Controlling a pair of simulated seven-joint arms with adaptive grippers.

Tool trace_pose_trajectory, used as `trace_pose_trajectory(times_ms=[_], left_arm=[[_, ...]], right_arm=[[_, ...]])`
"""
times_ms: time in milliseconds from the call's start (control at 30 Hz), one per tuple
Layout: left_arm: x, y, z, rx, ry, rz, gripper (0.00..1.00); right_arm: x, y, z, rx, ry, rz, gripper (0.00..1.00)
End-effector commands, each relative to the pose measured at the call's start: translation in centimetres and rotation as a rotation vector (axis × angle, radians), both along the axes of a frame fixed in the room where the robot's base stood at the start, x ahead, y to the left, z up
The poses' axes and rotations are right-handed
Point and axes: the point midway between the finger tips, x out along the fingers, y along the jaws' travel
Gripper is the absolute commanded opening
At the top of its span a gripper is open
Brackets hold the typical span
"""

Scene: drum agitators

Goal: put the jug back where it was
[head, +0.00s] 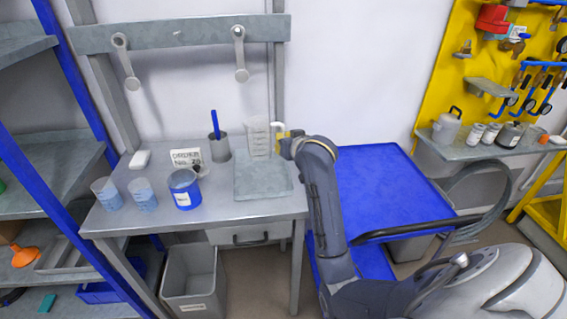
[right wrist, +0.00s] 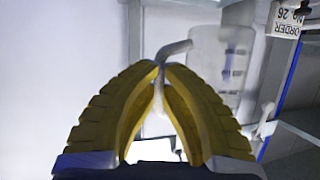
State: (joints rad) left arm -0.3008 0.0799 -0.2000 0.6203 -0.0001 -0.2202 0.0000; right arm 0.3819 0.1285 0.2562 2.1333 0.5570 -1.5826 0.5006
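A clear measuring jug (head: 258,138) shows upright at the back of the grey square pad (head: 262,184) on the bench; whether its base touches the pad, I cannot tell. My right gripper (head: 281,143) is at the jug's right side, at handle height. In the right wrist view the yellow fingers (right wrist: 161,75) lean together with the jug's pale handle (right wrist: 175,50) between their tips. The jug body (right wrist: 215,65) shows behind them, partly hidden by the right finger. My left gripper is not in view.
On the bench (head: 235,210) are two beakers (head: 143,195), a blue-banded pot (head: 184,190), an order card (head: 186,158) and a grey cup (head: 219,148) with a blue stick. A blue cart (head: 385,185) stands right of the bench. The pad's front is clear.

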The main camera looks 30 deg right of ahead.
Motion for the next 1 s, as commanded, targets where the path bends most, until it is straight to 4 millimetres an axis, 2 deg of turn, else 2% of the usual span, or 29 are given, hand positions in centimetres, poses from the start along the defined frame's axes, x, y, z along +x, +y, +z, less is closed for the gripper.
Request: trace_pose_trajectory(times_ms=[33, 200, 467, 800, 1000], left_arm=[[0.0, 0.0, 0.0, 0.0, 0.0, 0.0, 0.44], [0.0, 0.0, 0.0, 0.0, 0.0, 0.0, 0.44], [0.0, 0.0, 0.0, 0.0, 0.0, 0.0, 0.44], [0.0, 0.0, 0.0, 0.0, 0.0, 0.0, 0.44], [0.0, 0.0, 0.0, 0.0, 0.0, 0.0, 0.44]], right_arm=[[-0.1, 0.0, -1.1, 0.0, 0.004, 0.001, 0.0], [0.0, 0.0, -3.5, 0.0, 0.001, 0.0, 0.0], [0.0, 0.0, -4.9, 0.001, 0.0, 0.001, 0.0], [0.0, 0.0, -8.6, 0.0, 0.0, 0.001, 0.0], [0.0, 0.0, -9.0, 0.0, -0.002, 0.001, 0.0]])
